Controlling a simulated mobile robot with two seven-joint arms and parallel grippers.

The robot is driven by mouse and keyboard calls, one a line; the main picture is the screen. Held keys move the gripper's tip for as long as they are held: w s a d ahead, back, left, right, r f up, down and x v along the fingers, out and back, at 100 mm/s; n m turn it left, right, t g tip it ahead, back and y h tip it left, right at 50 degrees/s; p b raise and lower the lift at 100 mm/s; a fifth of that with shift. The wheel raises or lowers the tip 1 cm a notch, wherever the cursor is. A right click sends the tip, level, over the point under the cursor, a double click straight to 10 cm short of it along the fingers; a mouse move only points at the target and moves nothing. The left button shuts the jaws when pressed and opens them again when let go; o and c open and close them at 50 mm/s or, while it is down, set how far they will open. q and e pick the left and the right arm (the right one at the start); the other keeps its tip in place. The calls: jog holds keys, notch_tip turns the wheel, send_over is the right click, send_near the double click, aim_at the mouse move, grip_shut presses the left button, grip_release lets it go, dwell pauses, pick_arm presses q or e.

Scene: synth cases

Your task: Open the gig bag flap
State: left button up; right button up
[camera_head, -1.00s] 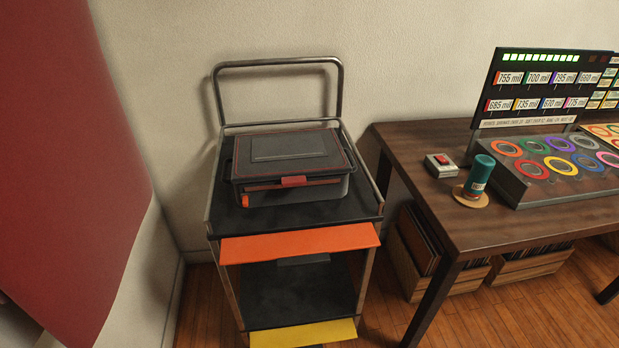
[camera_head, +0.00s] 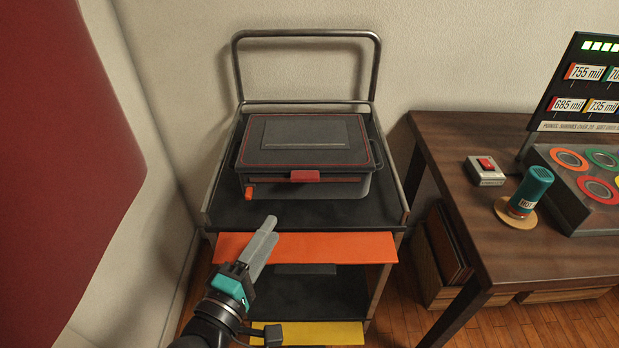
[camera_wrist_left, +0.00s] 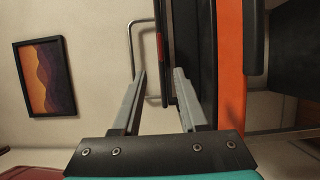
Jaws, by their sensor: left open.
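The gig bag (camera_head: 305,155) is a dark grey case with red trim. It lies on the top shelf of a metal cart, and its lid flap (camera_head: 304,133) is down. A red tab (camera_head: 305,176) is at the middle of its front edge, and a small orange tag (camera_head: 249,193) hangs at its front left. My left gripper (camera_head: 265,232) is in front of the bag, near the cart's orange front edge, apart from the bag. In the left wrist view its two fingers (camera_wrist_left: 161,85) are spread with nothing between them. My right gripper is not in view.
The cart (camera_head: 222,197) has a tall rear handle, an orange lip (camera_head: 335,248) and a yellow lower lip (camera_head: 325,334). A wooden table (camera_head: 455,150) on the right bears a teal canister (camera_head: 530,190) and a red-button box (camera_head: 485,170). A red panel (camera_head: 60,150) stands at the left.

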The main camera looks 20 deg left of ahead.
aim_at(303, 181)
pick_arm(q)
jog(key=w+b, duration=0.1)
jog(key=w, duration=0.3)
jog(key=w+d+b, duration=0.1)
jog(key=w, duration=0.4)
jog(key=w+b, duration=0.1)
jog(key=w, duration=0.3)
jog(key=shift+w+d+f+b, duration=0.1)
jog(key=shift+w+d+b, duration=0.1)
jog(key=shift+b, duration=0.15)
jog(key=shift+w+d, duration=0.1)
jog(key=shift+w, duration=0.55)
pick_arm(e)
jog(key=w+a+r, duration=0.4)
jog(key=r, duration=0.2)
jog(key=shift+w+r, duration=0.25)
pick_arm(q)
grip_shut()
